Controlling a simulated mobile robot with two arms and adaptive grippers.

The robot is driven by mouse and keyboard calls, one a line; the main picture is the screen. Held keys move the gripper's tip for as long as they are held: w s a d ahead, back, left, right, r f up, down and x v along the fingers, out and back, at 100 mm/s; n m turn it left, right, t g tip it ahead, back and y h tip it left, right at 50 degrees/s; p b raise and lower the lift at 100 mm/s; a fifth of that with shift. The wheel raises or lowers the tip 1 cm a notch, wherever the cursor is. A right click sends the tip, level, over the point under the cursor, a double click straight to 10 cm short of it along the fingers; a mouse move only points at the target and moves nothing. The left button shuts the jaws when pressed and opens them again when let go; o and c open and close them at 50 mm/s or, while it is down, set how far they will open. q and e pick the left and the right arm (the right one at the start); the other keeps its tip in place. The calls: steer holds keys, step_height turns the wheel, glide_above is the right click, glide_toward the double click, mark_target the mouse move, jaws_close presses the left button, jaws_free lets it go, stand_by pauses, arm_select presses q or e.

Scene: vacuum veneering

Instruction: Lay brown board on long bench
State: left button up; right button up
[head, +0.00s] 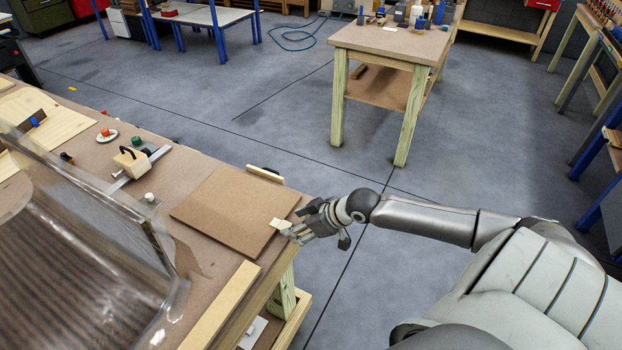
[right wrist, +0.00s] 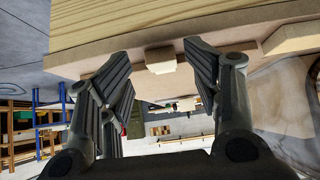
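The brown board (head: 235,208) is a flat square panel. It appears to lie flat on the right end of the long bench (head: 180,172), with its right side near the bench edge. A small pale wooden tab (head: 281,224) is at its near right corner and also shows in the right wrist view (right wrist: 160,60). My right gripper (head: 300,232) is beside this tab at the bench edge. In the right wrist view its fingers (right wrist: 155,85) are apart with the tab beyond and between them; contact cannot be told. My left gripper is not in view.
A clear plastic sheet (head: 90,250) covers a dark ribbed form at the left. A clamp-like tool with a wooden block (head: 131,159) lies behind it. A wooden strip (head: 222,305) runs along the near edge. Another workbench (head: 390,40) stands beyond open floor.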

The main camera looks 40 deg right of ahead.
steer(key=w+r+v, duration=0.1)
steer(key=v, duration=0.7)
steer(key=shift+a, duration=0.3)
steer(key=shift+s+r, duration=0.1)
